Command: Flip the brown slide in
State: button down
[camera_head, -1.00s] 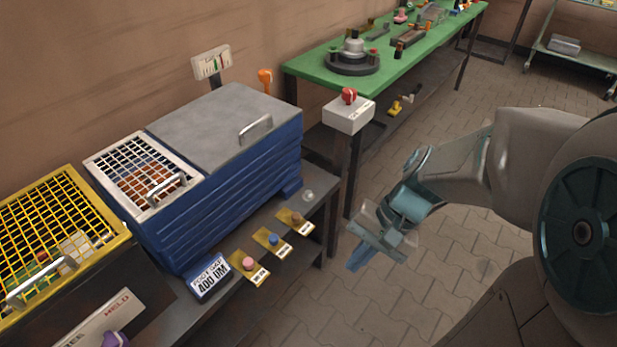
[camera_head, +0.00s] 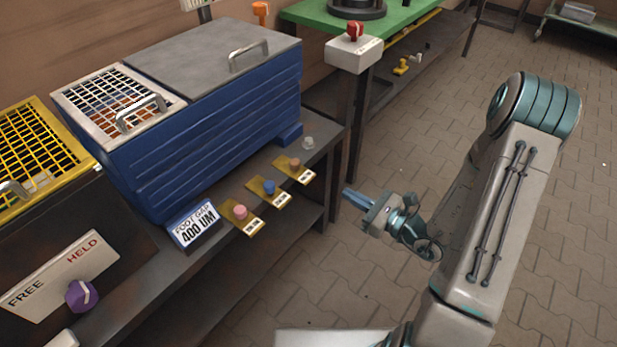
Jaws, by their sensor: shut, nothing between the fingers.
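The brown slide (camera_head: 294,164) is a small brown knob on a brass plate with a white label, at the front edge of the dark bench. It is the right-hand one of three such slides. My gripper (camera_head: 349,194) is shut and empty. It appears to the right of the brown slide and a little lower in the picture, over the floor side of the bench, apart from the slide. Its fingers point left toward the bench. The blue slide (camera_head: 268,187) and the pink slide (camera_head: 240,212) sit to the left of the brown one. Nothing hides the brown knob.
A blue bin (camera_head: 215,125) with a grey lid stands behind the slides. A "FOOT GAP 400 UM" sign (camera_head: 194,224) and a purple FREE/HELD knob (camera_head: 82,294) are at left. A white box with a red knob (camera_head: 354,55) stands on a post. A clear knob (camera_head: 308,143) is nearby.

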aim_at(309, 177)
jog(key=shift+w+f, duration=0.15)
jog(key=b+x, duration=0.1)
jog(key=x, duration=1.2)
jog(key=shift+w+a+b, duration=0.25)
jog(key=shift+w+b, duration=0.1)
jog(key=shift+w, duration=0.1)
